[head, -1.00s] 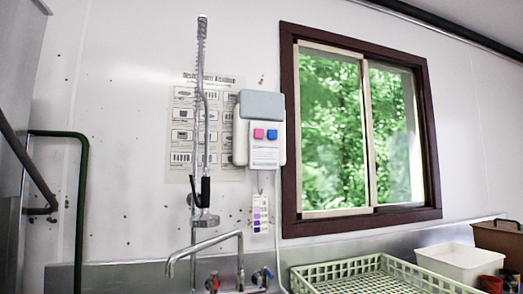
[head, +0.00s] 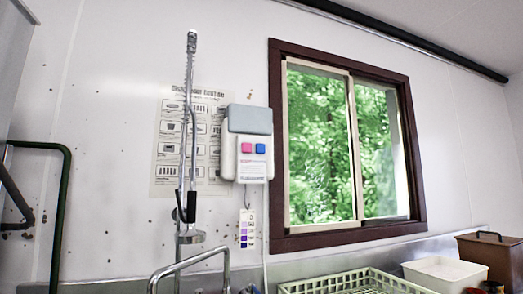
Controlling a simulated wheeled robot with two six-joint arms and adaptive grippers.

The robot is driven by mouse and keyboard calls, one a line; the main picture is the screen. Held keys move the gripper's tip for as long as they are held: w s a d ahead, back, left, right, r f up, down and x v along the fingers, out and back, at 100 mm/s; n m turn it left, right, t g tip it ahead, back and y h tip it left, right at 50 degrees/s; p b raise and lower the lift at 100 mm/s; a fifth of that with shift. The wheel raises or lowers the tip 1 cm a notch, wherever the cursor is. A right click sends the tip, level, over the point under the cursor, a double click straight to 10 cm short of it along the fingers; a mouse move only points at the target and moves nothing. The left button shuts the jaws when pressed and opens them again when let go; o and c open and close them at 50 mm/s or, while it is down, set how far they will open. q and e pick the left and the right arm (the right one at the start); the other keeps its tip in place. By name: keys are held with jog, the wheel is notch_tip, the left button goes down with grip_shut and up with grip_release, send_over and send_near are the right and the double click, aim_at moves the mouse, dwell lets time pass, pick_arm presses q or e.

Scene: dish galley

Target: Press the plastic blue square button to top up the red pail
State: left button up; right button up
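The blue square button (head: 260,148) is on a white and grey dispenser (head: 249,118) mounted on the wall, left of the window. A pink square button (head: 246,148) sits just left of it. Nothing touches either button. No red pail can be made out for certain; a small red thing (head: 473,291) is cut off by the bottom edge at the lower right. Neither of my grippers is in view.
A tall spray tap (head: 191,130) stands left of the dispenser, before a wall chart (head: 168,150). A curved faucet (head: 195,259) is below. A pale green rack (head: 350,279), a white tub (head: 445,272) and a brown box (head: 492,252) line the lower right.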

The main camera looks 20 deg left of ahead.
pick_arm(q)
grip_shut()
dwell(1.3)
